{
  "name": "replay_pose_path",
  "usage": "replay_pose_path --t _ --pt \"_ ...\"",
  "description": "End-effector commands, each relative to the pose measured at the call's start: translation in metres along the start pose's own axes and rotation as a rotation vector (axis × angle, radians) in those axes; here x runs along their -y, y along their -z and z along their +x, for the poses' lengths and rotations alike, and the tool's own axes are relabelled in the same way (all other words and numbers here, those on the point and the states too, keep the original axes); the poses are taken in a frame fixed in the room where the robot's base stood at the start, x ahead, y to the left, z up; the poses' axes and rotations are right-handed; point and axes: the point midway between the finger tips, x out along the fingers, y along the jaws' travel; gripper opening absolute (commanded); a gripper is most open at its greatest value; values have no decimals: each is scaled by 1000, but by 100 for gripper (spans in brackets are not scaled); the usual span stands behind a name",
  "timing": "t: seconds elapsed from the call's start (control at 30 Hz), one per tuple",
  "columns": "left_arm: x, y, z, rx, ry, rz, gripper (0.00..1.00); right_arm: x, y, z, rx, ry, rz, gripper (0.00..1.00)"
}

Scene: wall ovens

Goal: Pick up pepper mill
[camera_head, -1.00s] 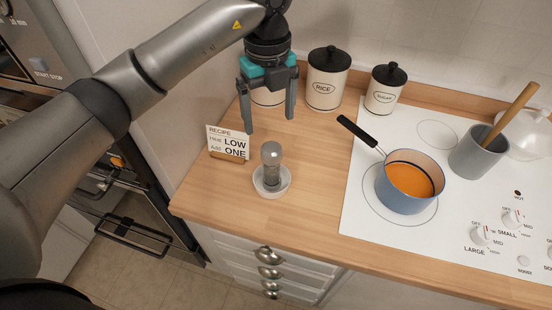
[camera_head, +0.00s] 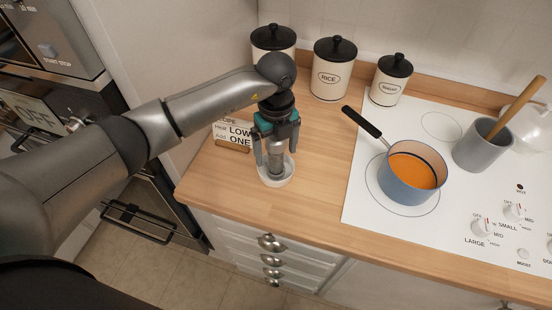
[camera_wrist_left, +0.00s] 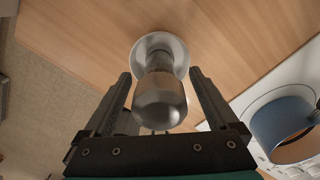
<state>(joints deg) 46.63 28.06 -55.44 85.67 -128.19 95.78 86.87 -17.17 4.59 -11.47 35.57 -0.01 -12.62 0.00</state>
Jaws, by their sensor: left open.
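In the left wrist view the fingers (camera_wrist_left: 159,78) flank the mill with a gap on both sides. My right gripper is not in view.
A recipe card (camera_head: 233,135) stands just left of the mill. Behind are a rice canister (camera_head: 332,70), a sugar canister (camera_head: 391,80) and a third canister (camera_head: 274,40). A blue pot (camera_head: 411,172) of orange liquid sits on the white cooktop (camera_head: 365,215); its black handle (camera_head: 361,121) points toward the canisters.

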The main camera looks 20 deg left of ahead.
Motion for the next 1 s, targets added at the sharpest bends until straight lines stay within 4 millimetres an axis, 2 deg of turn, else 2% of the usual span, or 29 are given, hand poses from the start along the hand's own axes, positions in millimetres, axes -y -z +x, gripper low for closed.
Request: replay_pose_path --t 0.1,0.3,1.0 --pt "0 0 7 0 0 1 93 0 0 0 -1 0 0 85" --pt "0 0 7 0 0 1 93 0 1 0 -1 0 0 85" --pt "0 0 6 1 1 0 14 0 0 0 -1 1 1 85"
